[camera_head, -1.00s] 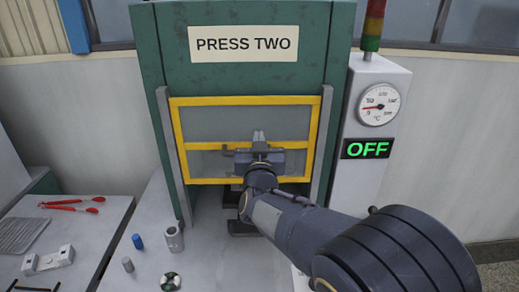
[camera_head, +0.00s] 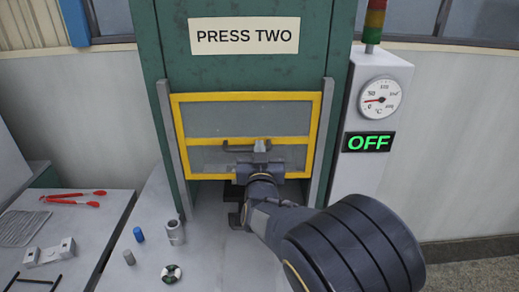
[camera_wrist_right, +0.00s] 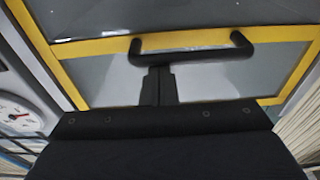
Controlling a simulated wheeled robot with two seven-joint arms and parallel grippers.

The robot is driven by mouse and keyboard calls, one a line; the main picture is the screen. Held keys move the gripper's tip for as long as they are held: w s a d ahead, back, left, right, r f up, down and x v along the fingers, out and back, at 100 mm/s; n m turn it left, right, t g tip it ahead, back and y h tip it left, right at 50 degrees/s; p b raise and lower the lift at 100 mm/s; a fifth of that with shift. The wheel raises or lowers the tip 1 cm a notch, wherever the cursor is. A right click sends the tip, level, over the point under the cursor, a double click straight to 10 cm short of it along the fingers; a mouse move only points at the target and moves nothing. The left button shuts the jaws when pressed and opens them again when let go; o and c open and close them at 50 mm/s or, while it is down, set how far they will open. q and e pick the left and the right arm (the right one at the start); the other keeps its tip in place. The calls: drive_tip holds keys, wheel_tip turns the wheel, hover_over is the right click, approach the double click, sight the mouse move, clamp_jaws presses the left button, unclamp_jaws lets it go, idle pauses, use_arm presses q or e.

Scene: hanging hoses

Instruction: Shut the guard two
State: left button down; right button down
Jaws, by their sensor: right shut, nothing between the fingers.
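The guard of press two is a clear panel in a yellow frame (camera_head: 246,98), between grey side rails. A gap with dark parts shows below its lower edge. A dark bar handle (camera_head: 237,147) runs across its lower middle; it also shows in the right wrist view (camera_wrist_right: 190,53). My right gripper (camera_head: 261,147) is shut and empty, in front of the guard at the right part of the handle. In the wrist view its fingertips (camera_wrist_right: 159,71) lie just below the handle bar; I cannot tell whether they touch. My left gripper is out of view.
A grey pillar with a gauge (camera_head: 380,99) and a green "OFF" display (camera_head: 368,142) stands right of the press. A metal cup (camera_head: 175,232), a blue cylinder (camera_head: 139,234) and a round part (camera_head: 171,273) stand on the bench. Red tongs (camera_head: 72,199) lie at left.

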use_arm(q)
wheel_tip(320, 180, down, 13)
drive_tip(key=b, duration=1.2)
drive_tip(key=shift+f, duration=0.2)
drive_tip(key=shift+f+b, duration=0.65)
drive_tip(key=shift+b, duration=0.05)
